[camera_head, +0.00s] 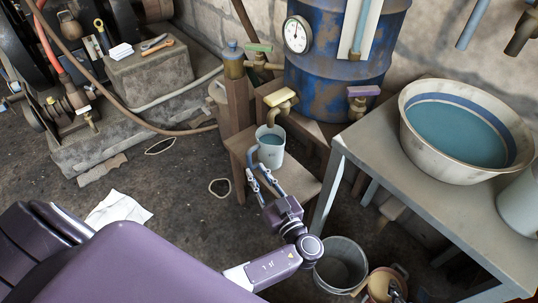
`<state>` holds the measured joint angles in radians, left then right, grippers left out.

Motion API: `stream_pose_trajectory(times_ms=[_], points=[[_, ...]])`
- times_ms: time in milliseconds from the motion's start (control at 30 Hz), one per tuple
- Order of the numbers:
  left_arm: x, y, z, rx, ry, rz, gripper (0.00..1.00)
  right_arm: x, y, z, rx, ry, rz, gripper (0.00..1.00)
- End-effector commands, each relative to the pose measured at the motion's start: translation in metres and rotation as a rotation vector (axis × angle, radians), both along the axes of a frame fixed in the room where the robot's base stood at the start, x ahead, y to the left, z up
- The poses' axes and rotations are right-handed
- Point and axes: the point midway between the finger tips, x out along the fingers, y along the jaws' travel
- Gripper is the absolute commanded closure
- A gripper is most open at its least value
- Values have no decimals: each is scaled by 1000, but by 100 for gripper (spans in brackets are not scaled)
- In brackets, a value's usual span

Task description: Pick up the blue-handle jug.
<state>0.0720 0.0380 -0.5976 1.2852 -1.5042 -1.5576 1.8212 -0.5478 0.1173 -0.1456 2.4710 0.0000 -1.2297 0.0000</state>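The jug (270,153) is white, holds bluish water and stands upright on a low wooden stand, below a brass tap. Its handle side faces left and toward me, and the blue handle is partly hard to make out near my fingers. My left gripper (257,165) reaches up from below, its two fingers apart, with the tips close to the handle side. I cannot tell whether they touch it. A small grey part at the bottom edge, possibly my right gripper (398,295), is mostly cut off, and its fingers are not clear.
A yellow-handled tap (281,100) hangs over the jug. The rusty blue barrel (338,70) stands behind. A grey table (410,186) carries a wide basin of water (418,133) and another pale jug (520,203). A metal bucket (341,267) and a brownish pot (381,284) stand below.

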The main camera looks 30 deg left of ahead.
Motion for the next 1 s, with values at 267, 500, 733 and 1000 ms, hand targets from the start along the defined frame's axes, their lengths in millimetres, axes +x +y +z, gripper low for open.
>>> stream_pose_trajectory(times_ms=[267,500,733,1000], points=[[15,27,2,1,2,-1,79,-5,-2,-3,-6,24,-3,60],[29,48,0,-1,6,-2,79,-5,-2,-3,-5,22,-3,60],[28,48,0,-2,6,-2,87,-5,-2,-3,-4,22,-2,60],[28,47,0,-2,6,-2,100,-5,-1,-3,-5,21,-1,60]])
